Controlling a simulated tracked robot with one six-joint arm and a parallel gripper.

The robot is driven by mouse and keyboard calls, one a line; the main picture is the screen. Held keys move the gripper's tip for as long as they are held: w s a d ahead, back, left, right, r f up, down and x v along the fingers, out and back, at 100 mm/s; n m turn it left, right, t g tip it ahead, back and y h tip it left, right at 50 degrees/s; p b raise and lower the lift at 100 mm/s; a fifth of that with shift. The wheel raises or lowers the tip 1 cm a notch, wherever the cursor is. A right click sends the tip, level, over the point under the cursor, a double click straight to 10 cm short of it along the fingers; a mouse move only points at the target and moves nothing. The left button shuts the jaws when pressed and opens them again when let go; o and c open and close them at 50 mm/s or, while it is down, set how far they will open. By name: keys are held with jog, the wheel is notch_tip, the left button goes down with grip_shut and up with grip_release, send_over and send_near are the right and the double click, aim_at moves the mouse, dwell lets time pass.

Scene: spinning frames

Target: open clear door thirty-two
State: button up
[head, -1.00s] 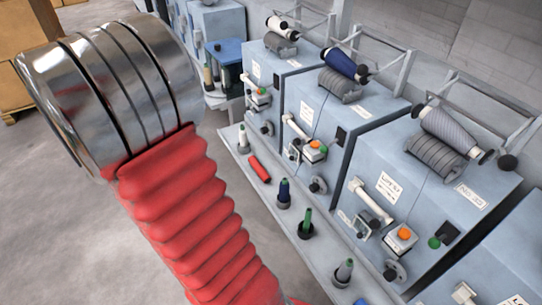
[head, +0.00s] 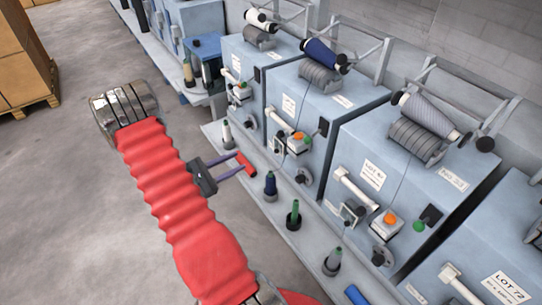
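No clear door and no readable number thirty-two can be made out in the head view. The spinning units are blue-grey boxes with white labels; the label (head: 374,175) on the middle-right unit (head: 440,190) is too small to read surely. My gripper (head: 239,161) extends right from my red-sleeved arm, with two thin dark fingers apart. Its fingertips appear beside a red tube (head: 246,166) lying at the ledge. Whether they touch it I cannot tell.
A long grey ledge (head: 312,245) carries upright bobbins, including a blue one (head: 270,184), a green one (head: 293,214) and a grey one (head: 332,262). A label reading LOT 72 (head: 505,288) is at lower right. Boxes (head: 22,65) stand at far left. The floor (head: 70,210) is open.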

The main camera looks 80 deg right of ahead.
jog(key=s+d+f+n+t+h, duration=0.1)
jog(key=s+d+f+n+h, duration=0.1)
jog(key=f, duration=0.6)
jog(key=shift+s+d+f+n, duration=0.4)
jog(key=shift+d+n, duration=0.3)
jog(key=shift+d, duration=0.05)
send_near(276, 147)
jog(key=s+d+r, duration=0.2)
jog(key=s, duration=0.3)
jog(key=shift+w+d+f, duration=0.1)
jog(key=shift+f, duration=0.15)
jog(key=shift+c, duration=0.4)
grip_shut()
